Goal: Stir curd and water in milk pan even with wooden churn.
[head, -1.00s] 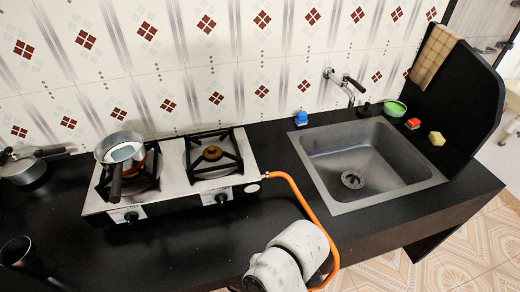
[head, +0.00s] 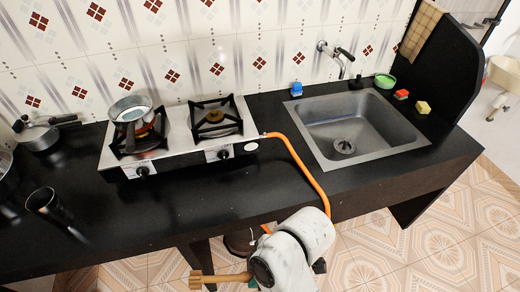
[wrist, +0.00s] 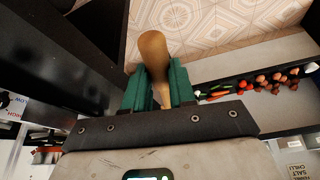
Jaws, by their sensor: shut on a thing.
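The milk pan (head: 130,108) is a small metal pan with a dark handle, resting on the left burner of the stove. Pale contents show inside it; how evenly mixed they are I cannot tell. My gripper (wrist: 159,86) has green fingers and is shut on the wooden churn (wrist: 153,52), whose rounded handle end sticks out beyond the fingers. In the head view the churn (head: 222,279) lies roughly level, with its toothed head pointing left. It is in front of and below the counter's front edge, well away from the pan. My arm hides part of the gripper there.
The two-burner stove (head: 178,139) has a free right burner (head: 214,116). An orange gas hose (head: 303,168) runs down off the counter. The front counter is mostly clear.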

